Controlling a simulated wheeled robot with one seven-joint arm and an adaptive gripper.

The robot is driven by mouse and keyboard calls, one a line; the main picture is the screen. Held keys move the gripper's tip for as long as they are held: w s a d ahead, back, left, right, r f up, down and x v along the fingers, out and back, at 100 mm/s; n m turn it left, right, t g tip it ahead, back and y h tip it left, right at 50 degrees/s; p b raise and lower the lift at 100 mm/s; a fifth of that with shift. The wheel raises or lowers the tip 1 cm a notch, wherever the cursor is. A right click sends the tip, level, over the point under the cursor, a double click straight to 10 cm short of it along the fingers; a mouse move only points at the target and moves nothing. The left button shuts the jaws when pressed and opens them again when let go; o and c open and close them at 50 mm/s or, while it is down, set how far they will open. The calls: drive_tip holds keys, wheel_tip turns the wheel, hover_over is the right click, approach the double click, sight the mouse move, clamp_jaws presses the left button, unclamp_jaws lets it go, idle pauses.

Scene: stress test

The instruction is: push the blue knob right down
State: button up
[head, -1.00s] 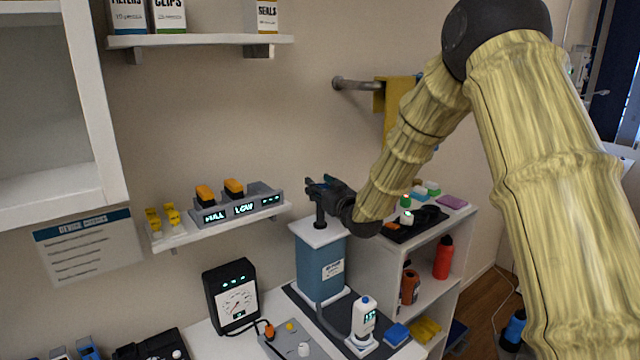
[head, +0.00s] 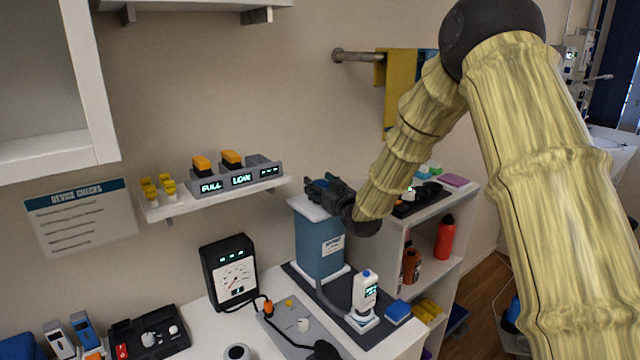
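A blue box-shaped pump unit (head: 318,245) with a white lid (head: 305,208) stands on a dark mat on the counter. My gripper (head: 320,188) is directly over the lid, very low and close to it. The gripper hides the top of the unit, so I cannot see a blue knob there. The fingers are small and dark, and I cannot tell whether they are open or shut. A white bottle (head: 364,292) with a small blue cap (head: 366,272) stands upright in front of the unit, apart from my gripper.
A black gauge box (head: 232,262) stands left of the pump unit. A wall shelf (head: 165,212) with FULL and LOW displays is behind left. A white shelf unit (head: 440,275) with bottles stands close on the right. A towel (head: 396,90) hangs behind my arm.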

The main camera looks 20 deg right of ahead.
drive_tip(key=shift+o, duration=0.5)
drive_tip(key=shift+w+r, duration=0.1)
drive_tip(key=shift+r, duration=0.1)
drive_tip(key=s+d, duration=0.2)
drive_tip(key=s, duration=0.9)
drive_tip(key=shift+s+d, duration=0.15)
drive_tip(key=shift+s, duration=0.25)
